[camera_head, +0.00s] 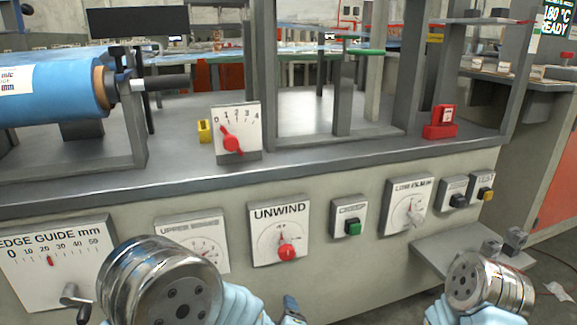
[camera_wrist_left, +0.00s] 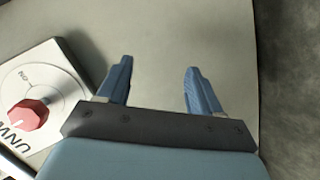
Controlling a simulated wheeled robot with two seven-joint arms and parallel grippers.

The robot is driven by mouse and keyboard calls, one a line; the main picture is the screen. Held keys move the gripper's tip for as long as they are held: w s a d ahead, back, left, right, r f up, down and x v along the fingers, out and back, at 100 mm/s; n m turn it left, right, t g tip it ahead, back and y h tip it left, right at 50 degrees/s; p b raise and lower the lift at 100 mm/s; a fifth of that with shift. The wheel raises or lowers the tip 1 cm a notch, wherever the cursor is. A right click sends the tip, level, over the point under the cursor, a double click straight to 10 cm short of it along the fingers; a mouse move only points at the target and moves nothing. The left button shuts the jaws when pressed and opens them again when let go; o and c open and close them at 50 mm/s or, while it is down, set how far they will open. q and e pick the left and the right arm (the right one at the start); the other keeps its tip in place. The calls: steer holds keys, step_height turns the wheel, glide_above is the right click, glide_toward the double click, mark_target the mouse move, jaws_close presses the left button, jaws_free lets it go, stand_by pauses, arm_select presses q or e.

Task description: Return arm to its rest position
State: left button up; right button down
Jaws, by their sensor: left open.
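My left arm comes in low in the head view, with a metal joint and a light blue cover. A blue finger of my left gripper (camera_head: 290,308) shows at the bottom edge. In the left wrist view my left gripper (camera_wrist_left: 160,82) is open, with two blue fingers apart and nothing between them. The red UNWIND knob (camera_wrist_left: 28,115) is left of the fingers, apart from them. The UNWIND panel (camera_head: 264,248) also shows in the head view. My right arm shows at the lower right, its gripper out of view.
The machine's front carries an edge guide panel (camera_head: 30,285) with a crank (camera_head: 75,297), a green button (camera_head: 353,227) and a dial panel (camera_head: 395,220). A blue film roll (camera_head: 55,88) lies at the left. A grey shelf (camera_head: 450,255) juts out at the right.

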arm_select(q)
steer(key=s+a+f+m+g+h, duration=0.2)
steer(key=s+a+f+m+g, duration=0.15)
steer(key=f, duration=0.55)
steer(key=s+a+f+m+g+h, duration=0.1)
steer(key=s+a+f+m+g, duration=0.2)
steer(key=f, duration=0.5)
steer(key=s+a+f+m+g+h, duration=0.2)
steer(key=s+a+f+m+g, duration=0.35)
steer(key=s+f, duration=0.4)
step_height(320, 180, up, 18)
steer(key=s+d+p, duration=0.1)
steer(key=s+p, duration=0.1)
steer(key=p, duration=1.4)
steer(key=shift+s+g+h+p, duration=0.15)
steer(key=shift+g+h+p, duration=0.15)
steer(key=shift+g+p, duration=0.1)
steer(key=shift+d+r, duration=0.1)
steer(key=shift+c, duration=0.2)
